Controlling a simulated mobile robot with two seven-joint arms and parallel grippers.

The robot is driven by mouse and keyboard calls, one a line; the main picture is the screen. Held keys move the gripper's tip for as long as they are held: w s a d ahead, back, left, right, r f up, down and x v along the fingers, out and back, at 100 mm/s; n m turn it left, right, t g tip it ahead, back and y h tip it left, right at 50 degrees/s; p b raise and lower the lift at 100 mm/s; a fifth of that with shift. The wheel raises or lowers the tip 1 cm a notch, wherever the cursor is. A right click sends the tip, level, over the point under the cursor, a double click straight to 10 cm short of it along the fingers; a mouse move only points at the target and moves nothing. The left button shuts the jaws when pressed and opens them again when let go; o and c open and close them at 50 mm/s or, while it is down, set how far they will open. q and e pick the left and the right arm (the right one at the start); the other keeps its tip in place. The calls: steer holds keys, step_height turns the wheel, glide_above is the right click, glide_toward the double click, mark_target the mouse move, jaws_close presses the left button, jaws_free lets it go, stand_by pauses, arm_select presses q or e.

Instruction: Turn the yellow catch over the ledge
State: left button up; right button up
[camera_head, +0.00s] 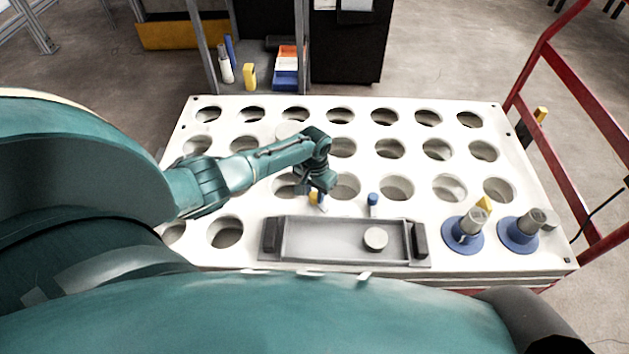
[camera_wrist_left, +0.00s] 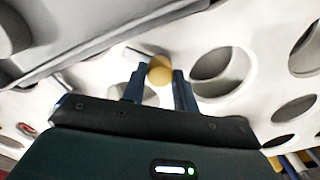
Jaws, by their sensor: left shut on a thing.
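The yellow catch (camera_head: 313,198) stands at the back edge of a grey tray-like panel (camera_head: 330,256) on the white table, partly hidden by my left gripper (camera_head: 318,197). In the left wrist view its rounded yellow top (camera_wrist_left: 160,70) sits between the two blue fingers of my left gripper (camera_wrist_left: 160,84), which is shut on it. A blue catch (camera_head: 373,199) stands apart to the right along the same edge. I cannot clearly tell which edge is the ledge. My right gripper is not in view.
The white table (camera_head: 330,117) has rows of round holes. The panel has dark blocks at both ends and a pale round disc (camera_head: 376,239). Two blue round bases with grey cylinders (camera_head: 464,236) (camera_head: 519,236) stand at the right. A red frame (camera_head: 572,95) stands beyond the right edge.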

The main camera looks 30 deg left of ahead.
arm_select(q)
steer(key=m, duration=0.3)
steer(key=shift+m, duration=0.3)
steer(key=m, duration=0.3)
steer(key=shift+m, duration=0.9)
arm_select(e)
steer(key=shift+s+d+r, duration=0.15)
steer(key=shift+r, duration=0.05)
arm_select(q)
steer(key=shift+d, duration=0.1)
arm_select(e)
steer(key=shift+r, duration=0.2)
arm_select(q)
steer(key=o, duration=1)
steer(key=shift+c, duration=0.2)
step_height(320, 180, up, 13)
steer(key=p, duration=0.5)
steer(key=shift+p, duration=0.35)
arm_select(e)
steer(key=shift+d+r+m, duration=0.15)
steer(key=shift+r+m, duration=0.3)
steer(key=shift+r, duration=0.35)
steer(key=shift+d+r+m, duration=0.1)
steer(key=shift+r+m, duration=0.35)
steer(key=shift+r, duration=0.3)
